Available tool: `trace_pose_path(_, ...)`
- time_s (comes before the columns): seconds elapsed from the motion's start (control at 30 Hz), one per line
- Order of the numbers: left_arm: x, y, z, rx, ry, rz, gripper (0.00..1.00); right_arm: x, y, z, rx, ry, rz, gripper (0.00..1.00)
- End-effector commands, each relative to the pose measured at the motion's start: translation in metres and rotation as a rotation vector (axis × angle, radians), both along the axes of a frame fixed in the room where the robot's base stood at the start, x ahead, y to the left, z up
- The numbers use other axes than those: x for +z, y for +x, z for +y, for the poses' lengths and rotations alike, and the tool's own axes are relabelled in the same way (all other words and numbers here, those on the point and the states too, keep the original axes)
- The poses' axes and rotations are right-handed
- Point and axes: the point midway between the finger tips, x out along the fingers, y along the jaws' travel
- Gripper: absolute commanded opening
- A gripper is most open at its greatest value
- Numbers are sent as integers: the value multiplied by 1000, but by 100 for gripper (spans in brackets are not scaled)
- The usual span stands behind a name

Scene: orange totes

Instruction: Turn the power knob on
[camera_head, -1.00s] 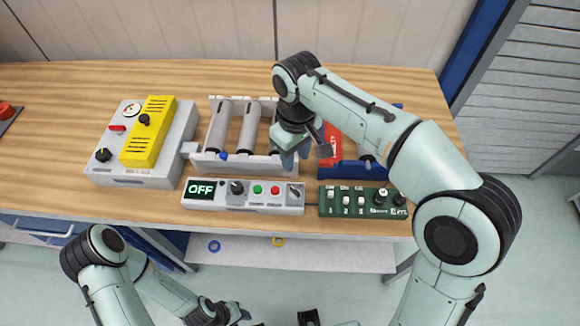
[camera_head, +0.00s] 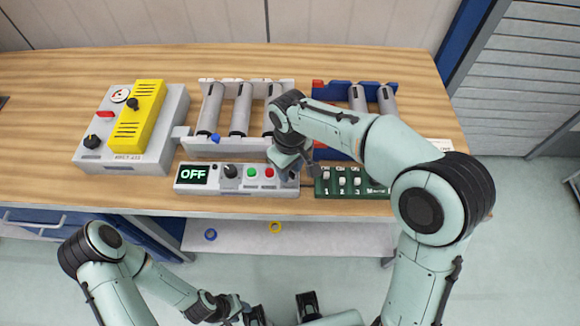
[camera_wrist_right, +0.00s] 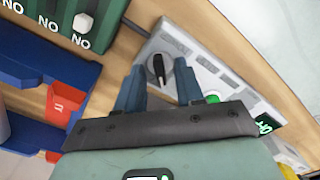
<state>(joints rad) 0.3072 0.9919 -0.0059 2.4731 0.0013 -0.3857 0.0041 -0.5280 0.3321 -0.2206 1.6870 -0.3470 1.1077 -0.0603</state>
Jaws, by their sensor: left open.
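The white control panel (camera_head: 212,190) lies near the bench's front edge. Its display (camera_head: 193,174) reads OFF. A black knob (camera_head: 230,171), a green button (camera_head: 251,173) and a red button (camera_head: 269,173) follow. The knob at its right end is hidden in the head view by my right gripper (camera_head: 290,172). In the wrist view that knob (camera_wrist_right: 158,68), with a black pointer, shows between the fingertips of my right gripper (camera_wrist_right: 158,88), which is open. Contact cannot be told. My left gripper (camera_head: 246,311) is open and empty, low in front of the bench.
A green switch panel (camera_head: 347,191) adjoins on the right, partly under my right arm. Roller stands (camera_head: 240,150) and a blue stand (camera_head: 334,86) lie behind. A grey box with a yellow cover (camera_head: 137,117) stands left.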

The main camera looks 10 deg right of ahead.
Motion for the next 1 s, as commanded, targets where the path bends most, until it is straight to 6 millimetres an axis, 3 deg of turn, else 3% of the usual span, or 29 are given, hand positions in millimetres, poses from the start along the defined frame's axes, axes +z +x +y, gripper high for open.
trace_pose_path(0.17, 0, 0, 0, 0, 0, 0, 43, 0, 0, 0, 0, 0, 0, 37)
trace_pose_path(0.3, 0, 0, 0, 0, 0, 0, 43, 0, 0, 0, 0, 0, 0, 0)
trace_pose_path(0.67, 1, 0, 0, 0, 0, -1, 43, 1, 0, 0, -23, 0, 0, 0)
trace_pose_path(1.0, 5, 2, 0, 0, 0, -2, 43, 1, 1, 0, -217, 1, -2, 0)
